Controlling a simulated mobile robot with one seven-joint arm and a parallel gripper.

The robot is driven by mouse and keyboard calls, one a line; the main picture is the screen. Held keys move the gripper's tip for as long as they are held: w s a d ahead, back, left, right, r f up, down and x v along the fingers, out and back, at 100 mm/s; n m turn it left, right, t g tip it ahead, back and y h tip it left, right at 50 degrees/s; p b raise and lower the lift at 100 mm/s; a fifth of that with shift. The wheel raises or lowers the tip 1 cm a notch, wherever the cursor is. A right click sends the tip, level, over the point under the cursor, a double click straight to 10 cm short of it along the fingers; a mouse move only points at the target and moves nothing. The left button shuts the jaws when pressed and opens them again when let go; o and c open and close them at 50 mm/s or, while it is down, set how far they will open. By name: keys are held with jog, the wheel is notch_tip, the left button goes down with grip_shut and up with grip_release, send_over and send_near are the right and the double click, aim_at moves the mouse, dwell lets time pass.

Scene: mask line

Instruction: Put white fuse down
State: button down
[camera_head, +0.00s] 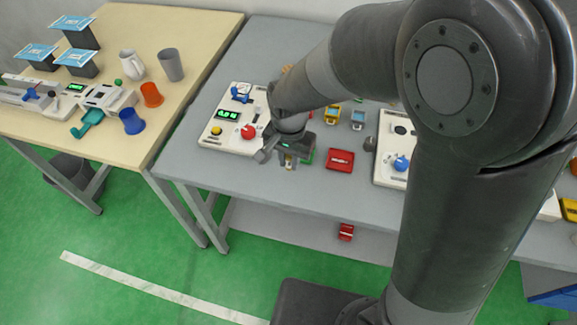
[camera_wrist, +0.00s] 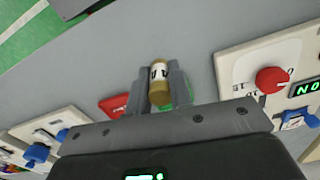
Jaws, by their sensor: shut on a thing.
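My gripper (camera_head: 283,158) is over the grey table (camera_head: 245,182), near its front edge. In the wrist view, my gripper (camera_wrist: 160,88) is shut on the white fuse (camera_wrist: 159,81), a small cylinder with brass-coloured ends and a white band with dark marks. The fuse sits between the two grey fingers, its far end sticking out a little. In the head view only a small part of the fuse (camera_head: 290,164) shows below the fingers. I cannot tell whether it touches the table.
A white panel (camera_head: 212,138) with a red knob and green display stands left of my gripper. A red case (camera_head: 340,160) lies to the right, before another white panel (camera_head: 384,165) with a blue knob. A wooden table (camera_head: 200,60) stands at left. Grey table surface is bare towards its front edge.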

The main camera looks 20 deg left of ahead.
jog(key=d+r, duration=0.7)
jog(key=d, duration=0.5)
jog(key=w+d+r+m, duration=0.2)
jog(key=w+d+m, duration=0.2)
jog(key=w+d, duration=0.75)
jog(key=w+d+r+m, duration=0.3)
jog(key=w+d, duration=0.5)
jog(key=w, duration=0.6)
jog(key=w+d+m, duration=0.2)
jog(key=d+m, duration=0.6)
jog(key=d, duration=3)
jog(key=w+a+f, duration=0.2)
jog(key=w, duration=0.1)
jog(key=w+a+f, duration=0.1)
jog(key=w+f, duration=0.1)
jog(key=w, duration=0.1)
jog(key=w+a+f, duration=0.2)
jog(key=w+f, duration=0.1)
jog(key=shift+w+a+f, duration=0.1)
jog(key=shift+w+a, duration=0.15)
jog(key=shift+a, duration=0.1)
jog(key=shift+f, duration=2)
jog(key=shift+f, duration=0.1)
